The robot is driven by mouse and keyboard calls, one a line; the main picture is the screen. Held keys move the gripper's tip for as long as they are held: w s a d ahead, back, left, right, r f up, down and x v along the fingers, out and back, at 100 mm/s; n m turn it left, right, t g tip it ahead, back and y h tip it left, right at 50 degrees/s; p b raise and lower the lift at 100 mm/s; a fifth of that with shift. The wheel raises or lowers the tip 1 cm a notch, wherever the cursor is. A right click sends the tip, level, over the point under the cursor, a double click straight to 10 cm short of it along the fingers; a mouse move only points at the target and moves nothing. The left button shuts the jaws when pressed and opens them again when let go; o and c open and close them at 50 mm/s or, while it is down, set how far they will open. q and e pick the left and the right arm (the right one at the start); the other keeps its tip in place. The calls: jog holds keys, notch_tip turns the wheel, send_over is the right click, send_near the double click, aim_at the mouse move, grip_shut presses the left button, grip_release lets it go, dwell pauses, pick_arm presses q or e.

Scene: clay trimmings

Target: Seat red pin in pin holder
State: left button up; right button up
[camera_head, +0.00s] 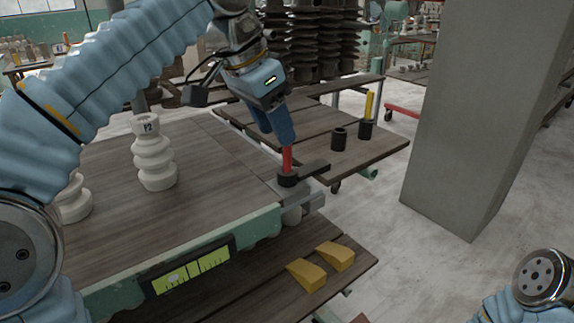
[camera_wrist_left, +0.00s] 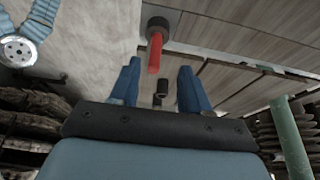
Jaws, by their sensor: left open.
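The red pin (camera_head: 287,158) stands upright, its lower end in the black round pin holder (camera_head: 288,178) at the table corner. The wrist view shows the red pin (camera_wrist_left: 155,52) rising from the holder (camera_wrist_left: 158,25). Whether it is fully seated I cannot tell. My left gripper (camera_head: 284,138) is just above the pin, pointing down; in the wrist view its fingers (camera_wrist_left: 159,68) are apart, with gaps on both sides of the pin's top. My right gripper is out of view; only part of my right arm shows at bottom right.
On a lower bench behind stand a yellow pin (camera_head: 369,104) in a black holder (camera_head: 365,130) and an empty-looking black holder (camera_head: 339,139). A white ribbed insulator (camera_head: 153,160) stands left on the table. Yellow wedges (camera_head: 307,275) lie on the shelf below. A concrete pillar (camera_head: 470,110) rises right.

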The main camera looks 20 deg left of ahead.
aim_at(287, 152)
pick_arm(q)
jog(key=shift+s+d+x, duration=0.1)
jog(key=shift+x, duration=1.5)
jog(key=shift+s+d+x, duration=0.1)
jog(key=shift+d+x, duration=0.05)
jog(key=shift+x, duration=1.45)
grip_shut()
